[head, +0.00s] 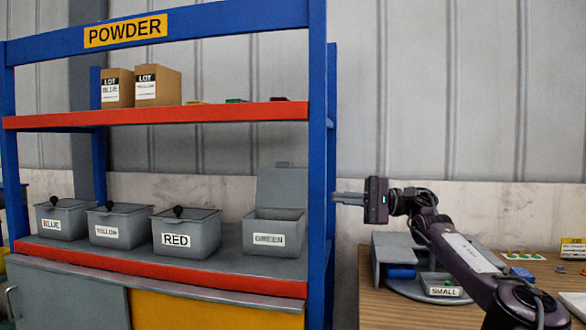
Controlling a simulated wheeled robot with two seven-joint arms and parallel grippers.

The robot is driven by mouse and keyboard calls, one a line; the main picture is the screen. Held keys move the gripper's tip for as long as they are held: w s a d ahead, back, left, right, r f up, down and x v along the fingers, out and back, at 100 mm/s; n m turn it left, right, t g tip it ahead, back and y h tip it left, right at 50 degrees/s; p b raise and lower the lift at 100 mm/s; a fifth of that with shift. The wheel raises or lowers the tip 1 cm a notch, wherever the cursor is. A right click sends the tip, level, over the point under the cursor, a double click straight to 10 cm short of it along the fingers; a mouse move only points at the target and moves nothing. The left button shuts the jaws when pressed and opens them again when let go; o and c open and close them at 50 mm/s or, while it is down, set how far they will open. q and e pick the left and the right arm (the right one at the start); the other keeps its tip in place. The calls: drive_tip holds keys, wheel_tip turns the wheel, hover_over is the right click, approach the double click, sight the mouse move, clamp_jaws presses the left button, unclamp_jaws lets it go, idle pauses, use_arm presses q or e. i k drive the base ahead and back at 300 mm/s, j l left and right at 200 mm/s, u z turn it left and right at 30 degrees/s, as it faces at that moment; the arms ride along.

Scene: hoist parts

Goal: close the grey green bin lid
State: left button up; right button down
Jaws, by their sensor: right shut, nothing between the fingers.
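The grey bin labelled GREEN (274,240) stands at the right end of the lower shelf. Its grey lid (282,188) stands upright at the back of the bin, so the bin is open at the top. My right gripper (338,198) is shut and empty. It points left, close to the blue right post of the rack in the picture, right of the lid and apart from it. My left gripper is out of view.
Bins labelled BLUE (62,221), YELLOW (118,227) and RED (186,234) stand left with lids closed. The blue rack post (317,150) stands between the green bin and my right gripper in the picture. A wooden table (375,300) holding a SMALL-labelled part is at right.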

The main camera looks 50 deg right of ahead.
sight(283, 187)
drive_tip(key=i+l, duration=0.15)
drive_tip(key=l, duration=0.2)
drive_tip(key=i+l, duration=0.15)
drive_tip(key=l, duration=0.2)
drive_tip(key=i+l, duration=0.15)
drive_tip(key=l, duration=0.2)
drive_tip(key=i+l, duration=0.15)
drive_tip(key=l, duration=0.2)
drive_tip(key=i+l, duration=0.15)
drive_tip(key=l, duration=0.2)
drive_tip(key=i+l, duration=0.15)
drive_tip(key=l, duration=0.2)
